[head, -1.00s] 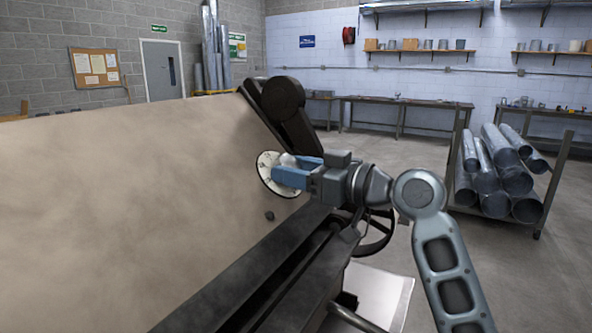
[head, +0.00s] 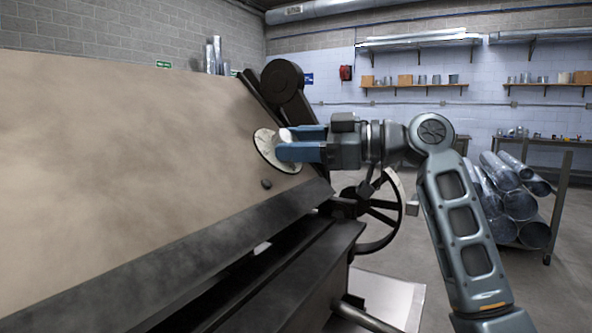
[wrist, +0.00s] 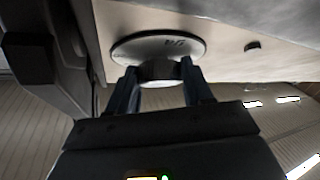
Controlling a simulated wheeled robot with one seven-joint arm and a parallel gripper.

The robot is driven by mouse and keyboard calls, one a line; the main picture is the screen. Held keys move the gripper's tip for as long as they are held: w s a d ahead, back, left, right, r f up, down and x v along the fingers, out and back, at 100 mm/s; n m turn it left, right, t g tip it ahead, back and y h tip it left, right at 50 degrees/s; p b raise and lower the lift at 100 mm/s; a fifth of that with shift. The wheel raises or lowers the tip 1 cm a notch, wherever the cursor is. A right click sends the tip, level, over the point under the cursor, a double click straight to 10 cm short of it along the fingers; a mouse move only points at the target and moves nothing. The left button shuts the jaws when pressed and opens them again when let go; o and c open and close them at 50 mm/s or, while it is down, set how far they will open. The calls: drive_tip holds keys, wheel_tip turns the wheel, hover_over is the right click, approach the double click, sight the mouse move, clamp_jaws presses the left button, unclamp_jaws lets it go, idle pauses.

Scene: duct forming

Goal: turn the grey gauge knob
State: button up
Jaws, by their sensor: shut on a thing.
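The grey gauge knob (head: 286,135) stands out from a round white dial plate (head: 266,151) on the sloping tan panel. My gripper (head: 290,143) reaches in from the right, and its blue fingers are closed on the knob from both sides. In the wrist view the knob (wrist: 160,71) sits between the two fingertips (wrist: 158,75), in front of the dial plate (wrist: 140,47). The fingers and knob hide part of the dial, and its marks are too small to read.
A small dark stud (head: 266,184) sticks out of the panel below the dial. A dark machine arm (head: 283,80) rises behind the dial. A spoked handwheel (head: 385,215) stands below my arm. Metal pipes (head: 515,200) lie on a rack at right.

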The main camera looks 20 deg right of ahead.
drive_tip(key=shift+w+d+n+g+y+b, duration=0.15)
drive_tip(key=shift+n+g+y+b, duration=0.25)
drive_tip(key=shift+n+g+b, duration=1.25)
drive_tip(key=shift+n+p, duration=0.3)
drive_tip(key=shift+n, duration=0.15)
drive_tip(key=o, duration=1)
drive_tip(key=shift+o, duration=0.2)
drive_tip(key=shift+r, duration=0.1)
